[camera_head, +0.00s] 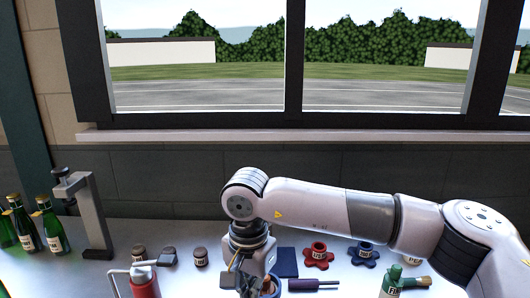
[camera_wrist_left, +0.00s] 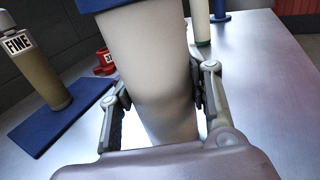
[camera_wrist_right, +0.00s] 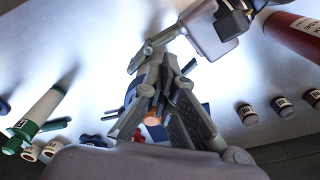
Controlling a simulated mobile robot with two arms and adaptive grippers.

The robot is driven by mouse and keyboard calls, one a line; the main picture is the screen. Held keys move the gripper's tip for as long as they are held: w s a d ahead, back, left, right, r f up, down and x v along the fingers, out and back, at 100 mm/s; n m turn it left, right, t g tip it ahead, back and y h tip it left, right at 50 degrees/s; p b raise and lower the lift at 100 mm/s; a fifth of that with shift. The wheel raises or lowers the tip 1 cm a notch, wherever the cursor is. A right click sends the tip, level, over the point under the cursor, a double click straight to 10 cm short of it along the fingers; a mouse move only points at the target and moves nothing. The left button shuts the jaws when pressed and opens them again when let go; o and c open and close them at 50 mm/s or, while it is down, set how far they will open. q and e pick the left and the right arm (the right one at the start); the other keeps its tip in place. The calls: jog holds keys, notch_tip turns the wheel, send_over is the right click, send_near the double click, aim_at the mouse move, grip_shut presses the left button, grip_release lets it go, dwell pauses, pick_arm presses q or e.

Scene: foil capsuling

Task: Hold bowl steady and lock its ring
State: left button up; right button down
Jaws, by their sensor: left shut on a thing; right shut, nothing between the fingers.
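In the left wrist view my left gripper (camera_wrist_left: 160,95) is closed around a large cream tapered body (camera_wrist_left: 150,60). A blue edge (camera_wrist_left: 103,13) shows at its top. I cannot tell whether this is the bowl. In the head view a small blue rounded thing (camera_head: 272,282) with an orange-brown spot inside sits by the grippers, mostly hidden. In the right wrist view my right gripper (camera_wrist_right: 163,65) is shut with nothing between its fingers. It is close to the left gripper (camera_wrist_right: 208,32) and an orange-brown tip (camera_wrist_right: 150,118). The ring cannot be made out.
Green bottles (camera_head: 50,228) and a grey clamp stand (camera_head: 92,215) are at the left. A red canister (camera_head: 145,283) stands nearer. A red flanged part (camera_head: 318,256), a blue one (camera_head: 363,254) and a purple-handled tool (camera_head: 313,284) lie to the right.

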jog(key=shift+w+a+f, duration=0.2)
jog(key=shift+w+f, duration=0.05)
jog(key=shift+f, duration=0.35)
jog(key=shift+s, duration=0.1)
notch_tip(320, 180, up, 6)
jog(key=shift+s+a+r, duration=0.25)
jog(key=shift+s+a, duration=0.05)
jog(key=shift+a, duration=0.1)
dwell(0.4)
